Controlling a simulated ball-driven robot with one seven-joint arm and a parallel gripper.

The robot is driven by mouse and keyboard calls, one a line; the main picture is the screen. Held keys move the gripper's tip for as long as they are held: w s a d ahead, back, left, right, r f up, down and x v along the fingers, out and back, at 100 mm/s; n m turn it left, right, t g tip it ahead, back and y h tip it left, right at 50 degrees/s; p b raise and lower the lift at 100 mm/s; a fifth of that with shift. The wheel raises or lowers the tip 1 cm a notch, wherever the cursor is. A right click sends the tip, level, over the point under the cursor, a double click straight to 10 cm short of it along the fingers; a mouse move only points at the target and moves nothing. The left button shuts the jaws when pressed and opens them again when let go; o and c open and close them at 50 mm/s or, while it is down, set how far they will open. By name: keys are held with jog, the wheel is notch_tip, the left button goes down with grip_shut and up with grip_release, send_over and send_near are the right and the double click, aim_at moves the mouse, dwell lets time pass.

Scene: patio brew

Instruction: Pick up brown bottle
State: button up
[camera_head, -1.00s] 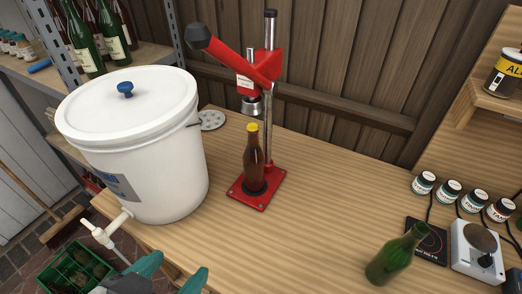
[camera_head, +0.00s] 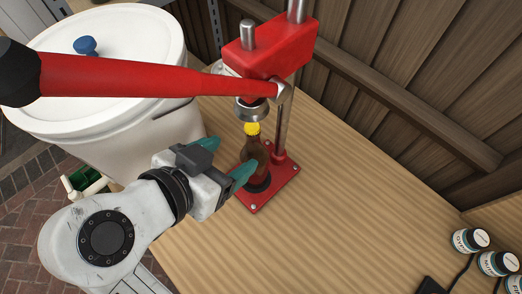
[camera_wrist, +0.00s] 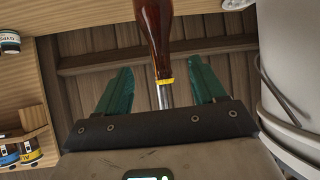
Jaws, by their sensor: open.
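The brown bottle (camera_head: 257,165) with a yellow cap stands upright on the red base of the capping press (camera_head: 270,188), under the press head. My gripper (camera_head: 228,160) is open beside the bottle, to its left in the head view, with its teal fingers pointing toward it. One finger overlaps the bottle's side in the head view. In the wrist view the brown bottle (camera_wrist: 154,30) appears between the two open fingers (camera_wrist: 162,92), apart from both, with the yellow cap near the gripper body. The bottle's other end is cut off there.
The red press lever (camera_head: 160,78) reaches left above my gripper. A large white bucket (camera_head: 110,55) with a blue-knobbed lid stands close on the left. Small labelled jars (camera_head: 468,240) stand at the right. The wooden table (camera_head: 335,205) is clear right of the press.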

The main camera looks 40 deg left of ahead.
aim_at(248, 146)
jog(key=p+x, duration=0.2)
jog(key=x, duration=0.7)
jog(key=shift+f, duration=0.2)
jog(key=shift+c, duration=0.4)
grip_shut()
jog(key=shift+r, duration=0.1)
